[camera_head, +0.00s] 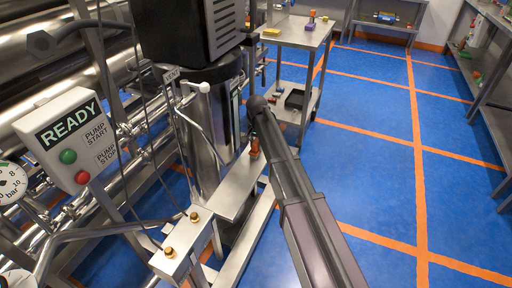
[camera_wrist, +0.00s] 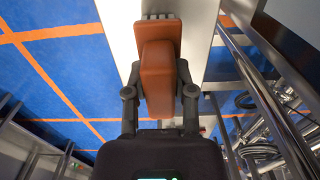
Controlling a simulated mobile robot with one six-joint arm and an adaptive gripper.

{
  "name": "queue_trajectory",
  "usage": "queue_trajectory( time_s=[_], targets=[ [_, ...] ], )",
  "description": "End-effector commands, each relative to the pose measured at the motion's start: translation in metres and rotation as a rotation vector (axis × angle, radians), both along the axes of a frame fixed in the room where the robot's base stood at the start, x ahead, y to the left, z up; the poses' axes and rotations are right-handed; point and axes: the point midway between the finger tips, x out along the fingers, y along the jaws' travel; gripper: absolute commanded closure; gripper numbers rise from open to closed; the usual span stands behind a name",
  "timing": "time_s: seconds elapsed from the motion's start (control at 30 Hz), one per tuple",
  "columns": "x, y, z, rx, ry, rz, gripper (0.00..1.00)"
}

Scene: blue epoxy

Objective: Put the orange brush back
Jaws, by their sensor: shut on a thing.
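The orange brush (camera_wrist: 160,75) is a brown-orange block in the wrist view, with a strip of pale bristles showing at its far end. My gripper (camera_wrist: 160,95) is shut on it, one finger on each side. In the head view the brush (camera_head: 255,148) shows as a small orange piece at the end of my arm, over or on a narrow metal plate (camera_head: 236,188) beside the steel machine. I cannot tell whether the brush touches the plate. My arm hides most of the gripper in the head view.
A steel trolley (camera_head: 297,34) behind carries a yellow block (camera_head: 271,32) and a purple item with an orange top (camera_head: 311,20); its lower shelf holds a dark tray (camera_head: 295,99). A control box (camera_head: 72,140) and pipes fill the left. The blue floor (camera_head: 370,150) at right is clear.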

Motion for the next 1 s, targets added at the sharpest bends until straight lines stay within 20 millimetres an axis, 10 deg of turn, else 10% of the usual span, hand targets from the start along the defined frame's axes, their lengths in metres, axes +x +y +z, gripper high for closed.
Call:
queue_trajectory(
  time_s=[0.4,0.43,0.53,1.0],
  targets=[
    [0.0001,-0.0003,-0.0037,0.000,0.000,0.000,1.00],
    [0.0001,-0.0003,-0.0028,0.000,0.000,0.000,0.61],
    [0.0001,-0.0003,-0.0023,0.000,0.000,0.000,0.32],
    [0.0001,-0.0003,-0.0010,0.000,0.000,0.000,0.32]
  ],
)
